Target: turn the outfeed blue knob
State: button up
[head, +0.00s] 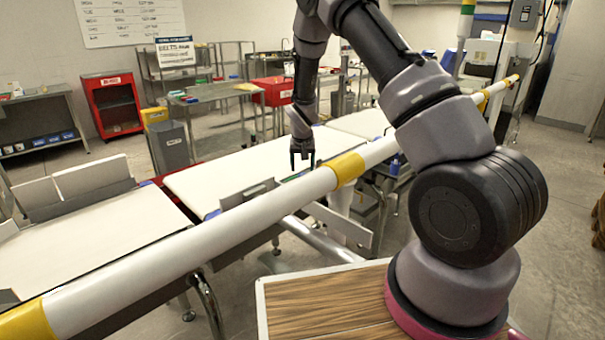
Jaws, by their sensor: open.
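My gripper (302,163) points down above the middle white belt (240,167), just behind the yellow-banded rail. Its two dark fingers are apart with nothing visible between them. I cannot make out the outfeed blue knob for certain. A small blue part (212,214) shows at the near edge of the middle belt, left of my gripper. Another blue part (394,166) shows under the rail to the right, partly hidden by the rail and my arm. Which of these is a knob is too small to tell.
A long white rail (230,222) with yellow bands crosses in front of the belts. Metal side plates (247,193) stand at the belt's near edge. A wood-topped surface (320,302) is in front. A red cabinet (112,104) and steel tables (222,96) stand behind.

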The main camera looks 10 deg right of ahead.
aim_at(303, 174)
jog(key=shift+x, duration=1.95)
grip_shut()
jog(key=shift+d, duration=0.1)
jog(key=n, duration=0.2)
jog(key=n+y, duration=0.1)
jog(key=shift+d+n+y, duration=0.2)
jog(key=shift+n+y, duration=0.1)
jog(key=shift+n, duration=0.1)
jog(key=n, duration=0.2)
jog(key=n+y, duration=0.1)
jog(key=n, duration=0.1)
jog(key=shift+n+y, duration=0.3)
jog(key=shift+n, duration=0.1)
jog(key=shift+g, duration=0.4)
